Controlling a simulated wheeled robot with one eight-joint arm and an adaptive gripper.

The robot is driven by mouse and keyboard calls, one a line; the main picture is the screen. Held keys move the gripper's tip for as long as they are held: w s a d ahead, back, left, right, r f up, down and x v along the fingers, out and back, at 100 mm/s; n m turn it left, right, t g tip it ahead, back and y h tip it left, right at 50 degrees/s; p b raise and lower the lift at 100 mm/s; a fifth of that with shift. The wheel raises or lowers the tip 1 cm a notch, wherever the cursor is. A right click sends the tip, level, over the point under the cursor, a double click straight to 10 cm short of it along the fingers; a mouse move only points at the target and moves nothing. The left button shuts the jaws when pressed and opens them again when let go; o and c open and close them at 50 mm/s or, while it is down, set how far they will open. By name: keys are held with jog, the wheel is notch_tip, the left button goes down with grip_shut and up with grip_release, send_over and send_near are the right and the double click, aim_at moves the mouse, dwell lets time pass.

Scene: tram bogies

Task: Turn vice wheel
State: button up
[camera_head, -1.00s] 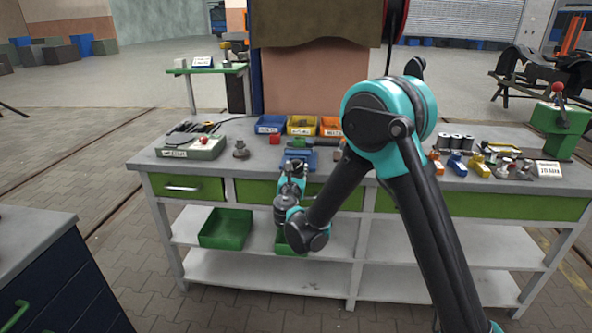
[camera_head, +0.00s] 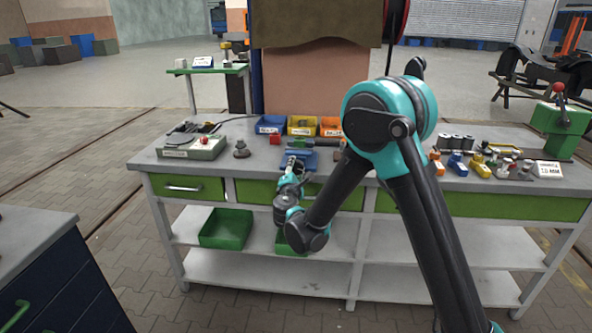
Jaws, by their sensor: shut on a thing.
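A blue vice (camera_head: 300,157) sits on the grey workbench (camera_head: 215,175) near its front edge, in the middle of the head view. My gripper (camera_head: 294,167) is at the front of the vice, over the bench's front edge. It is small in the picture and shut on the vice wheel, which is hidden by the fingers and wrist. My arm comes down from the right and its wrist hangs in front of the green drawers.
Blue, yellow and orange bins (camera_head: 302,125) stand behind the vice. Small coloured parts (camera_head: 480,163) and a green press (camera_head: 560,125) are at the right. Green trays (camera_head: 226,228) lie on the shelf below.

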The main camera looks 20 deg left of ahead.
jog(key=m, duration=0.4)
jog(key=shift+m, duration=0.4)
jog(key=m, duration=0.3)
jog(key=shift+m, duration=0.3)
jog(key=m, duration=0.7)
jog(key=shift+d, duration=0.1)
jog(key=o, duration=1.2)
jog(key=shift+c, duration=0.2)
jog(key=v, duration=1.2)
jog(key=shift+r, duration=0.1)
